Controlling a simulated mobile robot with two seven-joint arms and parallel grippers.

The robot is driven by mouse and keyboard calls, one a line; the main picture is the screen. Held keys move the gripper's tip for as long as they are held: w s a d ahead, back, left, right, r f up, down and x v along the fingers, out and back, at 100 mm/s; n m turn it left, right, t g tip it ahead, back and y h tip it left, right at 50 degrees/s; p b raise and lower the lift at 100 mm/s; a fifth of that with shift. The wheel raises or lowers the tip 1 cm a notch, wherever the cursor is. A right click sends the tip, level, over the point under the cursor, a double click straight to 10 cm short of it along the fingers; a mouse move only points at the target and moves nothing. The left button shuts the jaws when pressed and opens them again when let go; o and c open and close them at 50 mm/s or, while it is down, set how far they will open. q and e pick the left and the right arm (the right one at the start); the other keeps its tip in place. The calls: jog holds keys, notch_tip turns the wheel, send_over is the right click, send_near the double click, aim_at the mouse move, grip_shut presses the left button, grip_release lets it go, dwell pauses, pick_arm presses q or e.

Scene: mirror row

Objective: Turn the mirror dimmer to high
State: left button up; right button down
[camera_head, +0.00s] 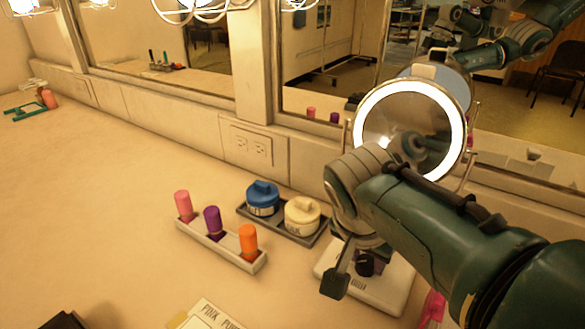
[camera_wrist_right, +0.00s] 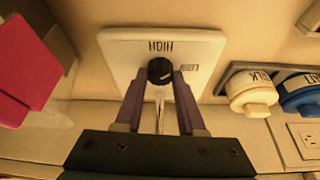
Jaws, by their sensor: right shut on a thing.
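The dimmer is a round black knob (camera_wrist_right: 160,70) on the pale base plate (camera_wrist_right: 203,50) of the ring-lit mirror (camera_head: 410,125). In the right wrist view the plate carries the words HIGH and LOW beside the knob. My right gripper (camera_wrist_right: 160,80) has its two fingers on either side of the knob and is shut on it. In the head view the knob (camera_head: 366,264) shows under my right wrist, and the base (camera_head: 385,290) is partly covered by my arm. I cannot tell the knob's exact pointing direction. My left gripper is not in view.
A grey tray (camera_head: 318,238) holds a blue-lidded jar (camera_head: 263,198) and a cream-lidded jar (camera_head: 302,216), close left of the base. A pale rack (camera_head: 215,247) holds pink, purple and orange pieces. A pink item (camera_head: 432,308) lies right of the base. The left counter is mostly clear.

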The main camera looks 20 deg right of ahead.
jog(key=shift+s+d+r+n+y+p, duration=0.1)
jog(key=shift+n+y+p, duration=0.05)
jog(key=shift+n+p, duration=0.4)
jog(key=shift+r+n+y+p, duration=0.1)
jog(key=shift+n+y+p, duration=0.05)
jog(key=shift+n+p, duration=0.4)
jog(key=n+t+p, duration=0.1)
jog(key=n, duration=0.1)
jog(key=shift+d+n+y+p, duration=0.1)
jog(key=shift+n+y+p, duration=0.25)
jog(key=shift+n+y, duration=0.05)
jog(key=n+y+p, duration=0.1)
jog(key=n, duration=0.2)
jog(key=shift+f+t, duration=0.15)
jog(key=shift+t, duration=0.15)
jog(key=shift+n+y+p, duration=0.35)
jog(key=shift+n+y, duration=0.05)
jog(key=shift+n, duration=0.5)
jog(key=shift+f, duration=0.1)
jog(key=c, duration=0.5)
grip_release()
